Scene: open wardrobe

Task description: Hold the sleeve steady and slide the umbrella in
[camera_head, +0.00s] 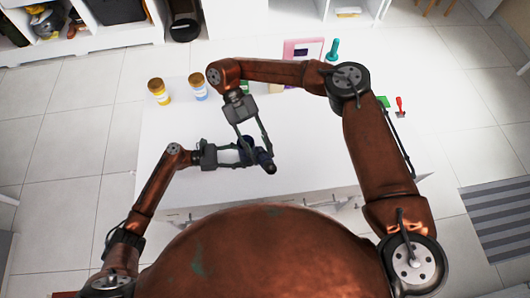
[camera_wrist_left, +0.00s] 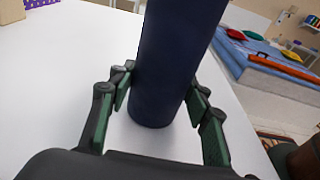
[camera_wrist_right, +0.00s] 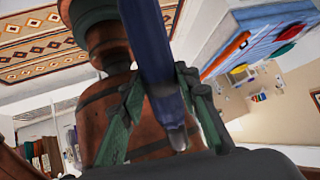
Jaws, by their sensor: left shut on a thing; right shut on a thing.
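The sleeve is a dark navy cylinder (camera_wrist_left: 168,65), upright between the fingers of my left gripper (camera_wrist_left: 163,110) in the left wrist view. In the head view, my left gripper (camera_head: 243,158) is shut on it above the white table. The umbrella is a slim blue rolled shape with a grey tip (camera_wrist_right: 157,62) in the right wrist view. My right gripper (camera_wrist_right: 160,105) is shut on it. In the head view, my right gripper (camera_head: 254,137) is close beside the left one, and dark parts of sleeve and umbrella overlap there. I cannot tell whether the umbrella is inside the sleeve.
On the white table (camera_head: 320,165) stand a yellow jar (camera_head: 159,91) and a blue-and-white jar (camera_head: 198,87) at the back left. A pink framed item (camera_head: 302,49) and a teal object (camera_head: 332,50) are at the back. A red-handled tool (camera_head: 400,106) lies at the right edge.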

